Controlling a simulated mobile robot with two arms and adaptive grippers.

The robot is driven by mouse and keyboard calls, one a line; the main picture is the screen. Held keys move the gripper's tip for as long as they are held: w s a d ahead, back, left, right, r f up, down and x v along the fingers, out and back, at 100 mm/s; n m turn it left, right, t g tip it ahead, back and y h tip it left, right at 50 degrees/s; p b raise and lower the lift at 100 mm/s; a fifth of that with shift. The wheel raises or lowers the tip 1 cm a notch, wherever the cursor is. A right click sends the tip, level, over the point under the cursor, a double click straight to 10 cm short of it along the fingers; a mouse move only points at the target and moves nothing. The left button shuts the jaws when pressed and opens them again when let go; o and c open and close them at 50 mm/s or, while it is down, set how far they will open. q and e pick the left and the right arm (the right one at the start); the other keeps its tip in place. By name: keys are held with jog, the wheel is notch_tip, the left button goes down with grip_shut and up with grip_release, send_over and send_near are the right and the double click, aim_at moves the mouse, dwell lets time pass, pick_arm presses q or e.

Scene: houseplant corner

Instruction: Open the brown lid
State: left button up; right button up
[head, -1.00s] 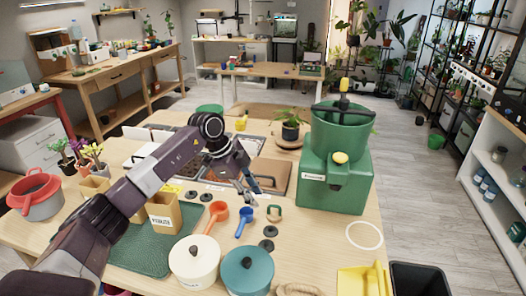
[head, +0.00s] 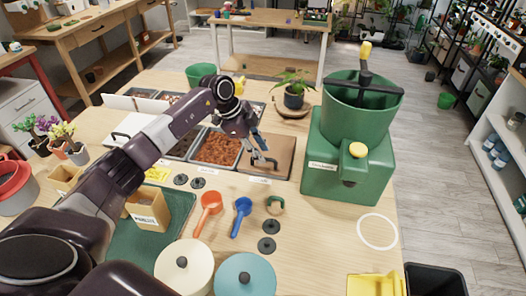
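The brown lid (head: 283,153) lies flat over the right end of the row of sunken bins in the wooden table. Its dark bar handle (head: 263,165) shows near the lid's left front part. My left gripper (head: 262,157) reaches in from the left and points down at the handle, with its fingertips at or just above it. The fingers are small and partly overlap the handle, so I cannot tell whether they are closed on it. The lid looks level and seated. My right gripper is not in view.
A bin of reddish-brown material (head: 216,149) lies left of the lid. A green machine (head: 348,160) stands close on the right, and a potted plant (head: 294,97) behind. In front are an orange scoop (head: 209,203), a blue scoop (head: 241,213) and two lidded pots.

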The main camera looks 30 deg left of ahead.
pick_arm(q)
jog(key=shift+x, duration=1.1)
jog(key=shift+c, duration=0.5)
jog(key=shift+w+a, duration=0.1)
grip_shut()
